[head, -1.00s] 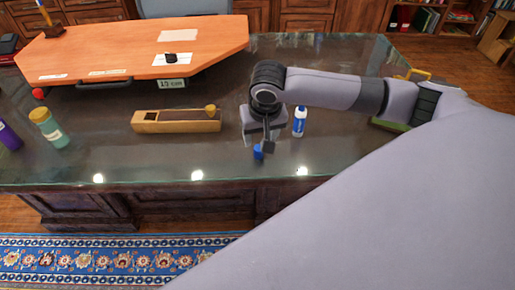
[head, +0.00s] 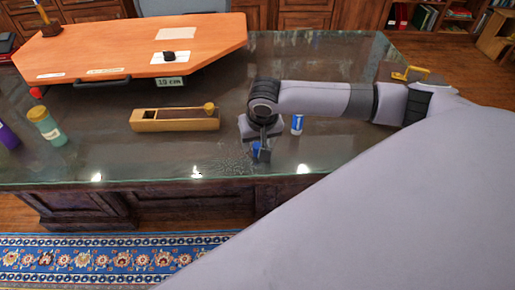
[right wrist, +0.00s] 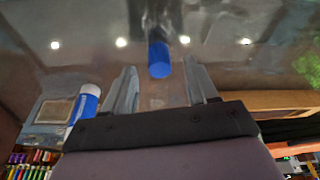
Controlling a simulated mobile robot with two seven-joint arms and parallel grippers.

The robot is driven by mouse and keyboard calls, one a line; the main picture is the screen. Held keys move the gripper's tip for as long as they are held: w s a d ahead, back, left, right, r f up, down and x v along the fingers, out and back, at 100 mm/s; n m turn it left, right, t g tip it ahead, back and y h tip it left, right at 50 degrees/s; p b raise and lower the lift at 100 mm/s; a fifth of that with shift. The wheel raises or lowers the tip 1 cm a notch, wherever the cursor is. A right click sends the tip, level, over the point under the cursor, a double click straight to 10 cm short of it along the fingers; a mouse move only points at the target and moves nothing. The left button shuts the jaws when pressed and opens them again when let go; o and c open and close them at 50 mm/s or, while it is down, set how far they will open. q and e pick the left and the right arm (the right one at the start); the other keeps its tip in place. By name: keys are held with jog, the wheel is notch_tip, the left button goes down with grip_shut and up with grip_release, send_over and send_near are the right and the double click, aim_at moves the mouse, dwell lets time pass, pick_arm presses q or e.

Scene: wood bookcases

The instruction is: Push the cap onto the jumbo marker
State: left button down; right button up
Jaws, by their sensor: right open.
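The blue cap (head: 255,147) sits on the glass desktop near its front edge. In the right wrist view the cap (right wrist: 159,60) is between the lines of my two fingers, near their tips. My right gripper (head: 260,155) is open and low over the desk at the cap; its fingers (right wrist: 160,86) show a gap on both sides of it. The blue and white jumbo marker (head: 297,125) stands right of the gripper, its upper part hidden by my right arm. It also shows at the left of the right wrist view (right wrist: 84,115). My left gripper is out of view.
A green bottle (head: 47,126) and a purple one (head: 8,135) stand farther left. An orange board (head: 130,50) fills the back left. A yellow-handled thing (head: 410,74) is at the back right. The front middle desktop is clear.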

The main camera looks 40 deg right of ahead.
aim_at(257, 146)
jog(key=shift+x, duration=1.35)
jog(key=shift+c, duration=0.3)
grip_shut()
jog(key=shift+r, duration=0.1)
notch_tip(257, 146, up, 20)
jog(key=p, duration=0.1)
